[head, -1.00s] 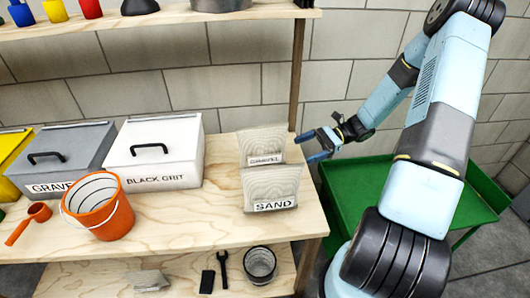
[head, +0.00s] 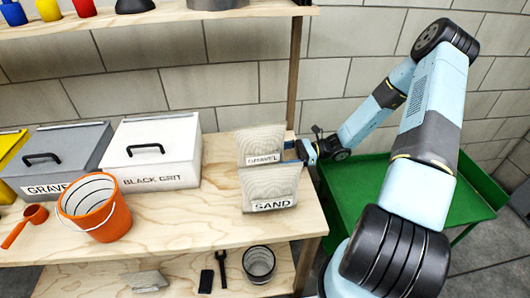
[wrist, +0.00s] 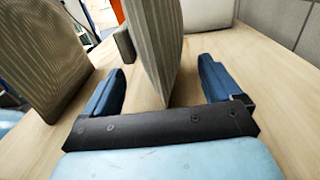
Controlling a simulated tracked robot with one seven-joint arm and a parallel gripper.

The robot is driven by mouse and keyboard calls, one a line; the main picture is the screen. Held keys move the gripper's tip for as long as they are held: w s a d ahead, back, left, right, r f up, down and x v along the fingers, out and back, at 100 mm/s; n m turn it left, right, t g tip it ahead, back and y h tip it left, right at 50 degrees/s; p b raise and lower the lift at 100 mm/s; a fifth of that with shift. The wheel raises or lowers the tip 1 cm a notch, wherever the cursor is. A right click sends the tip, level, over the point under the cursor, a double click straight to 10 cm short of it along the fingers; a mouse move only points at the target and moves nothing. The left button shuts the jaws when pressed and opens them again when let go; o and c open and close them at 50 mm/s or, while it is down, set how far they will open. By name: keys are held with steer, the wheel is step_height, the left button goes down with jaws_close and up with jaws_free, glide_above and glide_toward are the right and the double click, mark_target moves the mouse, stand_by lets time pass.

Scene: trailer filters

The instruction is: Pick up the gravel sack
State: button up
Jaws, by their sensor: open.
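The gravel sack (head: 260,141) is a pale, flat sack labelled GRAVEL, standing upright on the wooden bench just behind the sand sack (head: 269,187). My gripper (head: 299,149) is at the right edge of the gravel sack in the head view, partly hidden there. In the wrist view my gripper (wrist: 160,88) is open, with one blue finger on each side of the gravel sack (wrist: 158,45), whose edge reaches between them. Gaps show between the fingers and the sack. The sand sack also stands at the left of the wrist view (wrist: 42,55).
A white BLACK GRIT bin (head: 155,155), a grey gravel bin (head: 55,160) and an orange bucket (head: 95,207) stand to the left on the bench. A green cart (head: 350,185) is to the right. An upper shelf (head: 180,16) runs above.

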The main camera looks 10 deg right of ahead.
mark_target(268, 157)
steer(key=shift+s+a+f, duration=0.1)
steer(key=shift+a, duration=1.35)
steer(key=shift+s+a+f, duration=0.1)
steer(key=shift+a, duration=1.35)
steer(key=shift+w+r, duration=0.1)
jaws_close()
